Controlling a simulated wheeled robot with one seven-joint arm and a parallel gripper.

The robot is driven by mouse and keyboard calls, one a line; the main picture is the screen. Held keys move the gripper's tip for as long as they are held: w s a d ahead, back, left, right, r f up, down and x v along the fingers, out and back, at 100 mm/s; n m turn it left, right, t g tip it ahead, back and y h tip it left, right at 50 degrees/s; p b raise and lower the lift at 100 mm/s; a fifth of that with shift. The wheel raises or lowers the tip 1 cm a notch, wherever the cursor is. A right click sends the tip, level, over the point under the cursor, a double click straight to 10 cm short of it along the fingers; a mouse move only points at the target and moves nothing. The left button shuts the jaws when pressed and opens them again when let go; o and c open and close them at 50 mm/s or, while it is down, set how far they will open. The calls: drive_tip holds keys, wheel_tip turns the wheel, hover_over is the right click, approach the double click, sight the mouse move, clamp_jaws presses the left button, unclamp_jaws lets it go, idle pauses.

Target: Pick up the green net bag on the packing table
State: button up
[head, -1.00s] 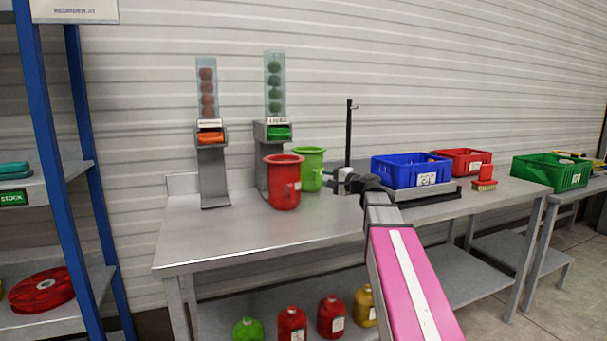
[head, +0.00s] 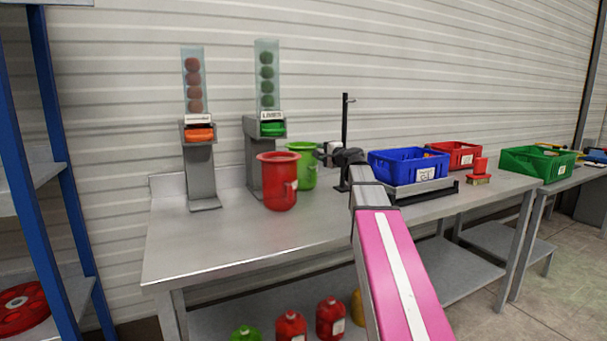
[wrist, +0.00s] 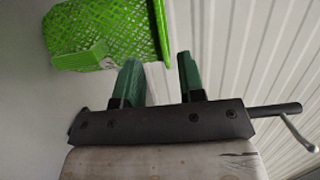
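The green net bag (head: 306,172) stands upright on the packing table (head: 215,245), shaped like a rimmed vessel. In the head view a red one in front of it hides its left side. In the wrist view its open green mesh (wrist: 105,28), rim to the right, fills the upper left, with a tab on its side. My gripper (head: 326,153) is at the bag's right side, near its upper part. In the wrist view the two dark green fingers (wrist: 160,72) are apart, with nothing between them. The fingertips are close to the rim; I cannot tell whether they touch.
The red vessel (head: 277,182) stands close in front of the bag. Two dispensers, with red balls (head: 194,85) and green balls (head: 267,80), stand behind and left. A black post (head: 345,125) rises just behind my gripper. A blue crate (head: 408,166) is to the right. The table's left front is clear.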

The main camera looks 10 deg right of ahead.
sight(311, 149)
drive_tip(key=x, duration=0.5)
drive_tip(key=shift+a+r, duration=0.1)
drive_tip(key=shift+a, duration=0.05)
drive_tip(key=shift+s, duration=0.1)
drive_tip(key=shift+c, duration=0.3)
clamp_jaws()
drive_tip(key=shift+r, duration=0.1)
